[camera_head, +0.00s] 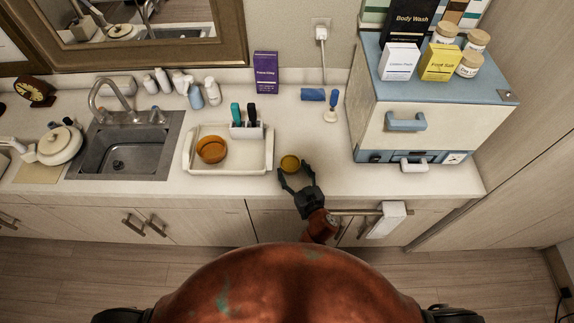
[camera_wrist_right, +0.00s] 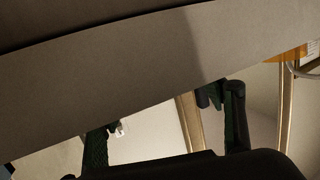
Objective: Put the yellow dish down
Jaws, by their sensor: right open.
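The small yellow dish (camera_head: 290,162) is at the front of the counter, right of the white tray. It looks upright in the head view; whether it rests fully on the counter is hard to tell. My right gripper (camera_head: 295,173) is open at the dish's near side, one finger to each side of it. Contact cannot be made out. In the right wrist view the two dark fingers (camera_wrist_right: 166,120) are spread apart, and I cannot make out the dish between them. My left gripper is not in view.
The white tray (camera_head: 188,166) holds an orange bowl (camera_head: 211,149) and dark- and teal-handled tools. A blue-and-white cabinet (camera_head: 420,115) stands at the right, with boxes and jars on top. A blue roll (camera_head: 312,95) lies behind the dish. Counter around the dish is clear.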

